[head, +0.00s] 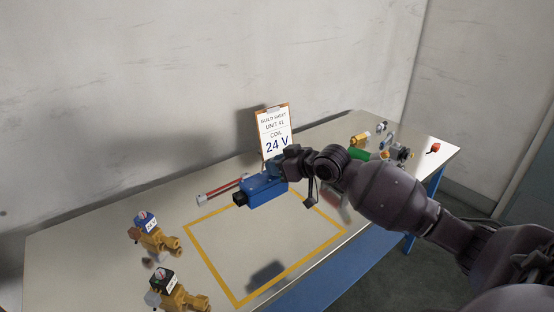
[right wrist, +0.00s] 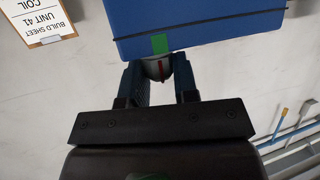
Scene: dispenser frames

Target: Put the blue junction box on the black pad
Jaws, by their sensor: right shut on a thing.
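The blue junction box (head: 266,191) has a black end at its left and is held above the table's middle, near the back of a yellow outline. My right gripper (head: 283,168) is shut at its right end. In the right wrist view, the fingers (right wrist: 160,82) close around a grey round part joined to the blue box (right wrist: 205,22), just below a green patch. A dark patch (head: 266,272) lies inside the yellow outline near its front; I cannot tell whether it is the black pad or a shadow. My left gripper is out of view.
A brass valve with a blue coil (head: 148,222) and one with a black coil (head: 164,280) stand at the left. A build sheet (head: 275,132) stands behind the box, near a red-handled bar (head: 220,188). Several parts, one green (head: 358,154), lie at the right. The yellow outline (head: 208,262) is mostly clear.

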